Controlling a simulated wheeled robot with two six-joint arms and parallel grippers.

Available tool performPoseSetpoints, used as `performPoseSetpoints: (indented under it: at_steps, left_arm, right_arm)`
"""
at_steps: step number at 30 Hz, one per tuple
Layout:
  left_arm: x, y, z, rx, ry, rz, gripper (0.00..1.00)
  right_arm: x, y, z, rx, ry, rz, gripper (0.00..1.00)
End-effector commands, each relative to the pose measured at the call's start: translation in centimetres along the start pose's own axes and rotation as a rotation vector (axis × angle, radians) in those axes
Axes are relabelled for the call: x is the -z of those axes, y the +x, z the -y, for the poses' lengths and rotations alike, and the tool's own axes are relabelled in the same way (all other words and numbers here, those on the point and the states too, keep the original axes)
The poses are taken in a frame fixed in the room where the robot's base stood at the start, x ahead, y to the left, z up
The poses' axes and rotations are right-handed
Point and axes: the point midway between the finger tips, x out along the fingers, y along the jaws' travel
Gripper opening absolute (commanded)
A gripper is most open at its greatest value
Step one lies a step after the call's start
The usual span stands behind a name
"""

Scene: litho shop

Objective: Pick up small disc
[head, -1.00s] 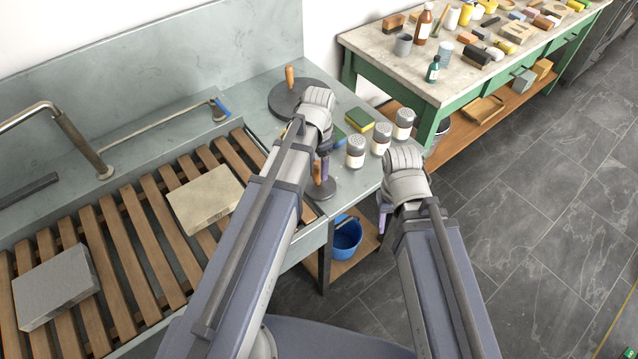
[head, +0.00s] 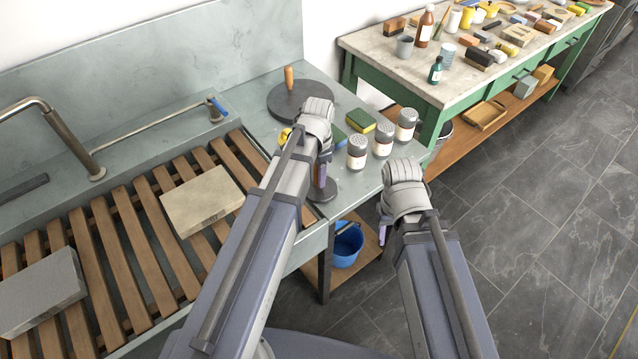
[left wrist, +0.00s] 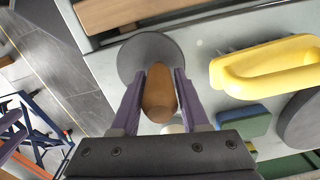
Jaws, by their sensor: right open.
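The small disc (left wrist: 140,45) is a dark, flat round plate with an upright wooden handle (left wrist: 160,95). In the head view the small disc (head: 324,191) lies at the sink unit's front edge, partly covered by my left arm. My left gripper (left wrist: 163,72) points down with one purple finger on each side of the handle. Narrow gaps show beside the handle, so the jaws look open around it. In the head view my left gripper (head: 320,172) is mostly hidden by its wrist. My right gripper (head: 384,232) is open and empty beyond the counter's front edge.
A larger dark disc with a handle (head: 300,102) lies behind. Several shakers (head: 357,152) and a sponge (head: 360,121) stand close on the right. A yellow handled tool (left wrist: 265,70) lies beside the small disc. Stone slabs (head: 202,200) rest on the slats; a blue bucket (head: 347,246) is below.

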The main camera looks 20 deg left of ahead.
Motion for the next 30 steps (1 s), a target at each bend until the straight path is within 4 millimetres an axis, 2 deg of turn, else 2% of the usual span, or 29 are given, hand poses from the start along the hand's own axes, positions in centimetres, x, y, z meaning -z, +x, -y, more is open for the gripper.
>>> performPoseSetpoints:
  at_steps: [2,11,30]
  left_arm:
    - [0.00,0.00,0.00,0.000,0.000,0.000,0.35]
    - [0.00,0.01,-0.01,0.000,0.000,0.000,0.01]
    - [0.00,0.01,-0.01,0.000,0.000,0.000,0.00]
  right_arm:
    - [0.00,0.00,0.00,0.000,0.000,0.000,0.50]
    - [0.00,0.01,0.00,0.000,0.000,0.000,0.50]
    - [0.00,0.01,0.00,0.000,0.000,0.000,0.50]
